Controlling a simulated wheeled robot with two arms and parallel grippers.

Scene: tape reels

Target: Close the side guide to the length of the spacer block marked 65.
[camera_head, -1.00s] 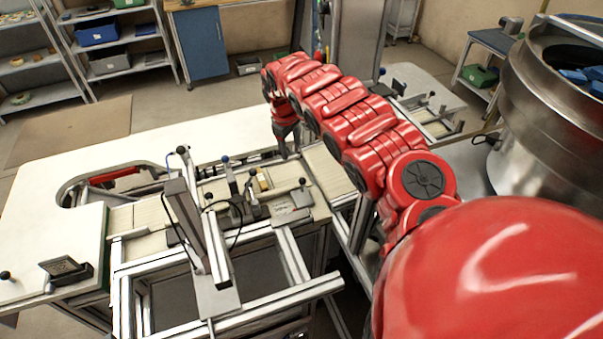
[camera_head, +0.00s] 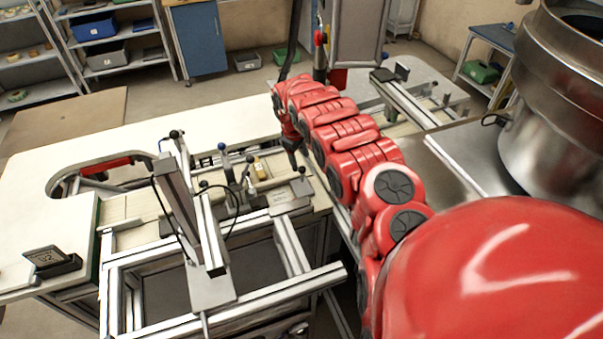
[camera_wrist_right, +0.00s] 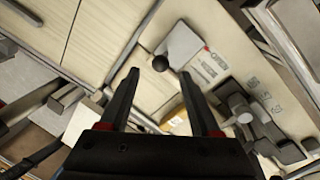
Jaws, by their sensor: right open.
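My right gripper (camera_head: 292,164) is open, pointing down over the right end of the conveyor fixture. In the right wrist view its two fingertips (camera_wrist_right: 161,74) stand apart, with a black ball knob (camera_wrist_right: 160,62) showing between them. I cannot tell whether they touch it. The knob (camera_head: 302,170) sits on a rod beside a light metal plate (camera_head: 288,199) with markings. A yellowish block (camera_head: 260,168) lies in the fixture; it also shows in the wrist view (camera_wrist_right: 180,124), partly behind a finger. No mark 65 is legible on it. Which bar is the side guide is unclear. My left gripper is not in view.
An upright post (camera_head: 175,190) with a cable and several ball-topped levers (camera_head: 228,170) crowd the fixture left of my gripper. A dark stand (camera_head: 52,262) with a marked face sits on the left table. A steel bowl (camera_head: 555,90) stands at the right.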

